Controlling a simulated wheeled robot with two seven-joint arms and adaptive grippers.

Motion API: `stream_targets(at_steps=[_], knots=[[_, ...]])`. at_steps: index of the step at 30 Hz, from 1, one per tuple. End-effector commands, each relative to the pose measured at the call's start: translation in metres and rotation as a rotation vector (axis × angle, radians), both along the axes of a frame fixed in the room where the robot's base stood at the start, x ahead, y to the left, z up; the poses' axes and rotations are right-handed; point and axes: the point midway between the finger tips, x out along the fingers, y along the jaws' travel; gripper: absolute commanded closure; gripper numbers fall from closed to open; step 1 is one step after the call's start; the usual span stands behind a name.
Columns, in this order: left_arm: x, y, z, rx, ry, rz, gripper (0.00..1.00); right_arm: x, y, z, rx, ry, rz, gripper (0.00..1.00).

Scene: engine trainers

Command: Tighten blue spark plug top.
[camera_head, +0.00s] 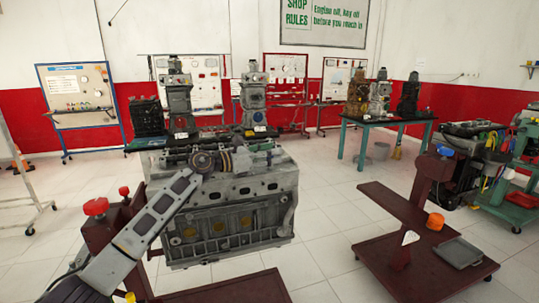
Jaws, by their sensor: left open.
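A grey engine block (240,205) is held on a dark red stand in the middle of the head view. My left arm comes in from the lower left and reaches the top of the block. My left gripper (243,158) is open, low over the block's top face. Its fingers are small and blend with the grey parts there, so I cannot tell whether they touch anything. I cannot make out a blue spark plug top on this block; it may be hidden by the gripper or too small. My right gripper is not in view.
The dark red stand carries a red knob (96,207) at left. Another dark red stand (410,215) at right has a blue knob (445,150), an orange knob (435,221) and a grey tray (459,253). A green table (372,124) holds engines behind. Tiled floor between is clear.

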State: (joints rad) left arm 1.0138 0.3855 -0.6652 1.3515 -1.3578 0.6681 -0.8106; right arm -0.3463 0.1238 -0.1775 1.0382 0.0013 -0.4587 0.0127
Motion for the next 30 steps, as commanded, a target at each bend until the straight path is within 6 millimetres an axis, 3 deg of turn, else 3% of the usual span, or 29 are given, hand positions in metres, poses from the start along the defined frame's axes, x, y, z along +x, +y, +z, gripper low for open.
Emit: stream_targets(at_steps=[11,30], knots=[[-0.008,0.016,-0.001,0.001,0.000,0.002,0.57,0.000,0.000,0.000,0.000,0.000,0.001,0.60],[-0.041,0.078,-0.001,0.001,0.002,0.002,0.57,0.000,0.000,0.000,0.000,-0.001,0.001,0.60]])
